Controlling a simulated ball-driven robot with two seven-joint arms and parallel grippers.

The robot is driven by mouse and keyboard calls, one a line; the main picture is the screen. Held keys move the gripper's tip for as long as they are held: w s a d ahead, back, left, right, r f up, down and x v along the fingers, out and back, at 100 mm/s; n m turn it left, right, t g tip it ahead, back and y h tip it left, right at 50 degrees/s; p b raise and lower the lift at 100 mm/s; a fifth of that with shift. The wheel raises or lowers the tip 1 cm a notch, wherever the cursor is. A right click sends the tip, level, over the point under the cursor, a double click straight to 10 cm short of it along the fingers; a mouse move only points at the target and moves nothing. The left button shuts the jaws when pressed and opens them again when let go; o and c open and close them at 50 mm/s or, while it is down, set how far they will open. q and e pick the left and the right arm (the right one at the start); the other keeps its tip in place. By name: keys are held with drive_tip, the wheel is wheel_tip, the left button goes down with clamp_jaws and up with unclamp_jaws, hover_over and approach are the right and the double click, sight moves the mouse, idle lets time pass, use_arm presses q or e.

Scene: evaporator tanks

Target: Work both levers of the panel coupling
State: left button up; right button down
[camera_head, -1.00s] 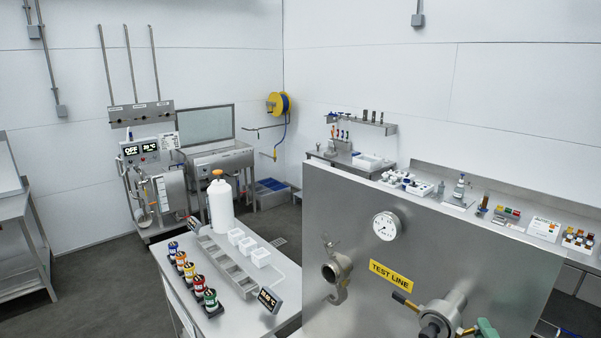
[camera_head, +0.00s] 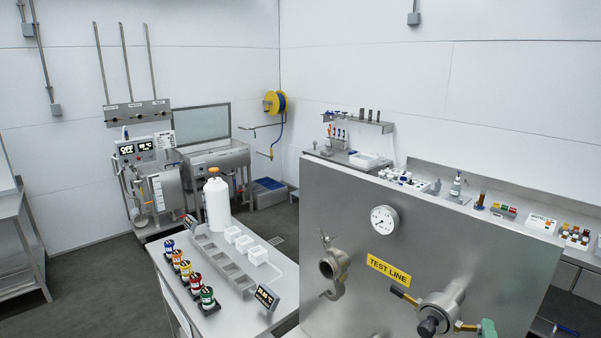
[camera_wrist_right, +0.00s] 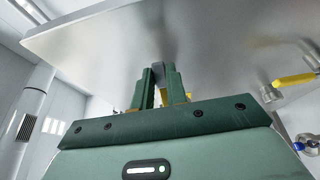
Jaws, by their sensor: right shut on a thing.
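The panel coupling (camera_head: 445,305) sticks out of the steel panel at the lower right, with a dark round end facing me. Its left lever (camera_head: 405,296), yellow with a black end, points out to the left and slightly up. Its right lever (camera_head: 466,327), yellow, runs to the right into my green right gripper (camera_head: 488,329). In the right wrist view, my right gripper (camera_wrist_right: 160,88) is shut on a lever, with a strip of yellow and a dark end between the fingers. The other yellow lever (camera_wrist_right: 295,80) shows at the right there. My left gripper is out of view.
The steel panel (camera_head: 340,200) carries a yellow TEST LINE label (camera_head: 389,269), a pressure gauge (camera_head: 384,219) and an open pipe fitting (camera_head: 333,268) left of the coupling. A side table (camera_head: 245,310) with bottles and trays stands to the left.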

drive_tip(key=shift+f, duration=0.2)
drive_tip(key=h, duration=0.1)
drive_tip(key=m+g+h+b, duration=0.1)
drive_tip(key=m+g+b, duration=0.1)
drive_tip(key=shift+s+a+r+h, duration=0.25)
drive_tip(key=shift+s+a+h, duration=0.1)
drive_tip(key=shift+a+h, duration=0.05)
